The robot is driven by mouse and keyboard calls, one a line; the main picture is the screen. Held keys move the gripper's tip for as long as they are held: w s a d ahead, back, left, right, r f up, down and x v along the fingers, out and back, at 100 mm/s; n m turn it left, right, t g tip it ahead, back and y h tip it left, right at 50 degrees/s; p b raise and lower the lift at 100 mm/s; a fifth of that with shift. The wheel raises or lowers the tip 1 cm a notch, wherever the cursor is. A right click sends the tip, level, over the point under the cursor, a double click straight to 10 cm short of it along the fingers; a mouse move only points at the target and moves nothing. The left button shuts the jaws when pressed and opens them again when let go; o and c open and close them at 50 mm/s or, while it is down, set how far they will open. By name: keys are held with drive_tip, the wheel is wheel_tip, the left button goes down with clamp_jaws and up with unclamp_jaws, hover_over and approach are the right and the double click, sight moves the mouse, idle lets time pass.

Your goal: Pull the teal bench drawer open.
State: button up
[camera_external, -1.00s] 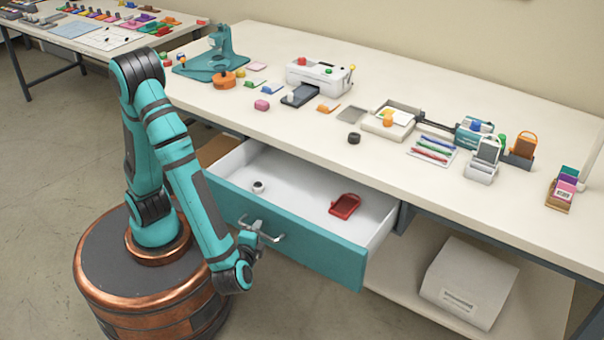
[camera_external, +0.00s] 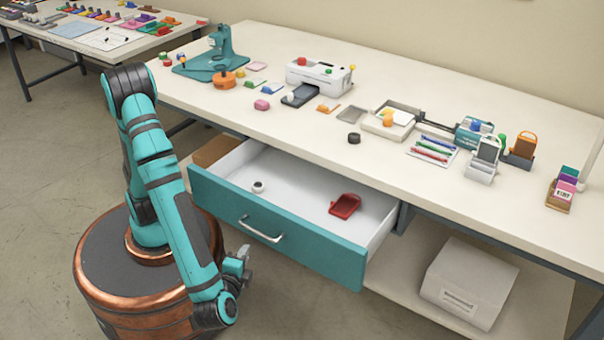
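The teal bench drawer (camera_external: 310,255) stands pulled out from under the bench, with its white inside showing. Its silver bar handle (camera_external: 261,229) is on the middle of the teal front, with nothing on it. A red tray-like piece (camera_external: 345,205) and a small white and dark round piece (camera_external: 258,187) lie inside. My gripper (camera_external: 243,257) is in front of the drawer, to the left of and below the handle in the picture, and apart from it. It looks empty, but its fingers are too small and overlapped to tell how far apart they are.
The white bench top (camera_external: 300,130) above carries several small tools and a white machine (camera_external: 319,76). A white box (camera_external: 468,284) sits on the low shelf to the right of the drawer.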

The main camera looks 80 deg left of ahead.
drive_tip(key=shift+v, duration=2.7)
